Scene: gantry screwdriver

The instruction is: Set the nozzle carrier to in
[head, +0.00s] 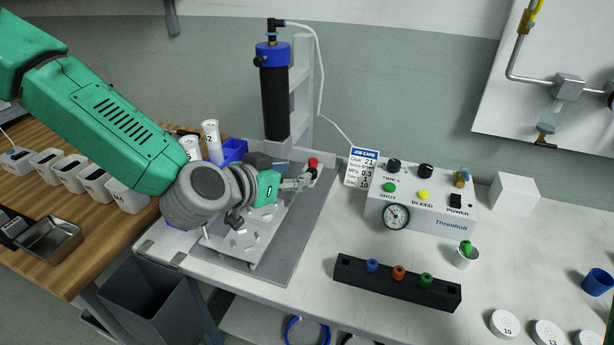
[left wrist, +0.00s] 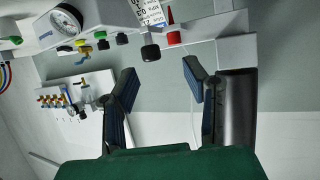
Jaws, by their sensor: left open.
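My left gripper (head: 308,178) reaches over the grey fixture plate (head: 312,225) from the left, its fingers by a small red-topped part (head: 313,162) at the plate's back. In the left wrist view the gripper (left wrist: 162,75) is open and empty. A black knob (left wrist: 150,52) shows beyond the gap between its fingers, below a light bar (left wrist: 205,28) with a red part (left wrist: 173,38) beside it. I cannot tell for certain which part is the nozzle carrier, or its setting; my arm and gripper hide much of the fixture. My right gripper is not in view.
A black cylinder (head: 274,100) with a blue cap stands on a grey column behind the gripper. A control box (head: 421,205) with gauge and knobs and a job card (head: 361,166) are to the right. A black nozzle rack (head: 397,284) lies in front.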

